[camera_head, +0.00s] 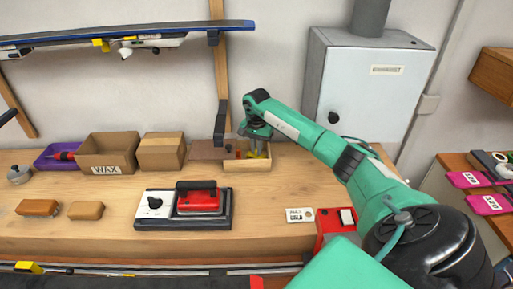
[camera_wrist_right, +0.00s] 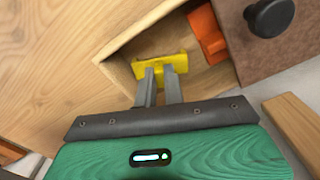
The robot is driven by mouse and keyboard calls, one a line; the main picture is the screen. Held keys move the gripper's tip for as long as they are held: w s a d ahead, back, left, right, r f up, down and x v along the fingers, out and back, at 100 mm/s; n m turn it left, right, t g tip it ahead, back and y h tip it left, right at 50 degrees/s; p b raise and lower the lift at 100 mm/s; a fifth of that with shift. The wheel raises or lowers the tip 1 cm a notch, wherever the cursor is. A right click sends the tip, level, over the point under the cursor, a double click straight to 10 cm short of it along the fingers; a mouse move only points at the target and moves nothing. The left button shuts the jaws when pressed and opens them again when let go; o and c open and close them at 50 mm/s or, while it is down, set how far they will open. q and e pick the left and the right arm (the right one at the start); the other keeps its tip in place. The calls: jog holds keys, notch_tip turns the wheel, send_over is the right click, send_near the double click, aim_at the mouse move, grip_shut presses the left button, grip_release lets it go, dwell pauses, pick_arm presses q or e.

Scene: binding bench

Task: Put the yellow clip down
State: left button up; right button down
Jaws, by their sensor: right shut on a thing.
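The yellow clip (camera_wrist_right: 183,63) is between the fingertips of my right gripper (camera_wrist_right: 160,75), which is shut on it. In the wrist view the clip is inside a small open wooden box (camera_wrist_right: 115,64), over its floor; I cannot tell whether it touches the floor. In the head view my right gripper (camera_head: 257,150) reaches down into the same box (camera_head: 262,166) at the back of the bench, and a bit of the yellow clip (camera_head: 252,155) shows there. My left gripper is in neither view.
An orange item (camera_wrist_right: 206,34) lies in the box beside the clip. A brown lid with a black knob (camera_wrist_right: 270,14) stands next to it. Cardboard boxes (camera_head: 108,150) and a red device (camera_head: 199,198) are further left. The bench front has free room.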

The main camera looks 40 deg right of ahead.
jog(key=shift+f, duration=0.15)
jog(key=c, duration=1.4)
grip_release()
jog(key=shift+c, duration=0.2)
jog(key=shift+w+r, duration=0.1)
jog(key=shift+r, duration=0.4)
notch_tip(320, 180, up, 13)
jog(key=b, duration=0.3)
jog(key=shift+b, duration=0.35)
jog(key=shift+f, duration=0.1)
